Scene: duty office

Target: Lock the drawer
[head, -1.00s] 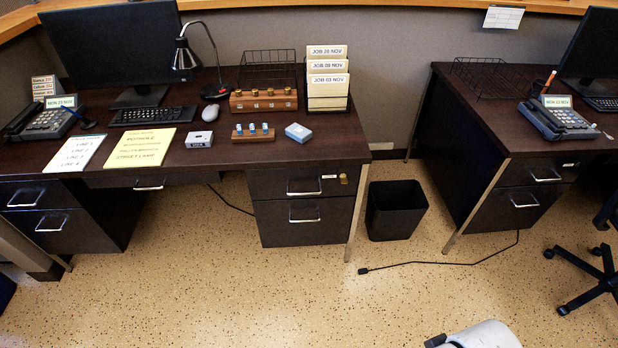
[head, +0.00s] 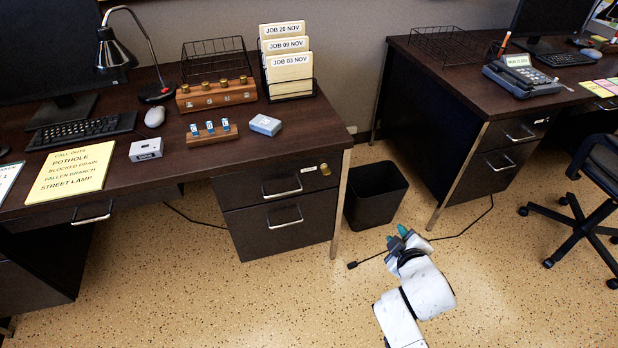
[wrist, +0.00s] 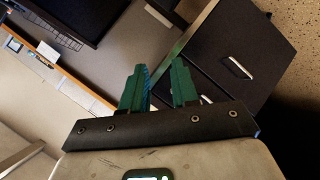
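The left desk's dark drawer unit has an upper drawer (head: 240,192) with a silver handle and a small white label. A round brass lock (head: 325,169) sits at that drawer's upper right corner; no key can be made out in it. The upper drawer looks closed flush above the lower drawer (head: 310,225). My gripper (head: 397,237) is to the right of and below the drawer unit, in front of the bin, apart from the lock. Its green fingers also show in the wrist view (wrist: 159,88), spread with an empty gap. The lock cannot be made out there.
A black waste bin (head: 375,195) stands right of the desk leg, near my gripper. A black cable lies on the floor (head: 470,228). An office chair (head: 590,190) and second desk (head: 440,150) stand to the right. The floor before the drawers is clear.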

